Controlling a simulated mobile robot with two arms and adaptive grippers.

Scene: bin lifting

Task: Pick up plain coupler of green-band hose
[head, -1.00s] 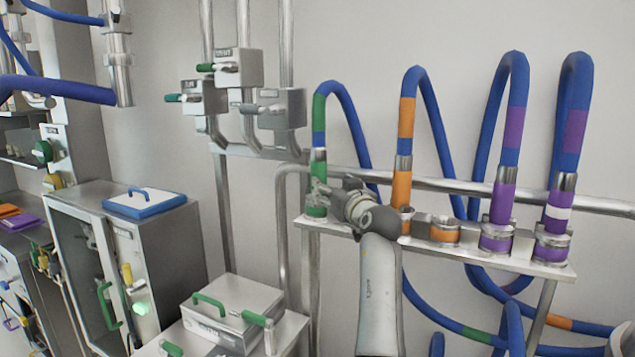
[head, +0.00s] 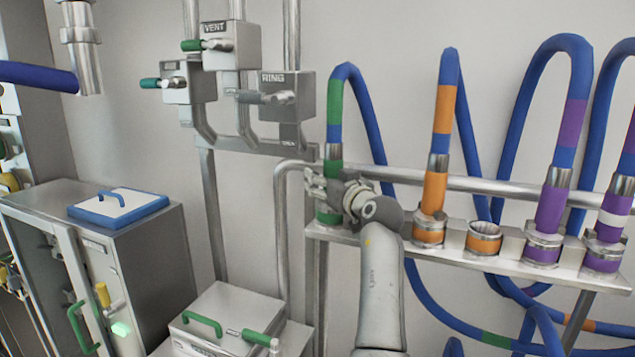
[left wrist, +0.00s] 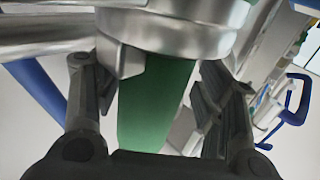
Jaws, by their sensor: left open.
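The green-band hose (head: 335,105) is the leftmost hose on the rack; it arches down, blue with a green band. Its metal ring (head: 333,153) shows above my left gripper (head: 320,188). The green plain coupler below the ring is mostly hidden by the gripper in the head view. In the left wrist view the green coupler (left wrist: 155,105) stands between the two dark fingers of my left gripper (left wrist: 165,85), under a shiny metal collar (left wrist: 170,32). The fingers are open on either side of it; the left finger is very close to the collar, and contact is unclear. My right gripper is not in view.
The metal rack (head: 560,262) also holds an orange-banded hose (head: 437,185), an empty-looking orange socket (head: 484,238) and two purple-banded hoses to the right. A rail runs behind them. Valve boxes (head: 288,95) hang to the upper left. A lidded steel box (head: 225,310) stands below left.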

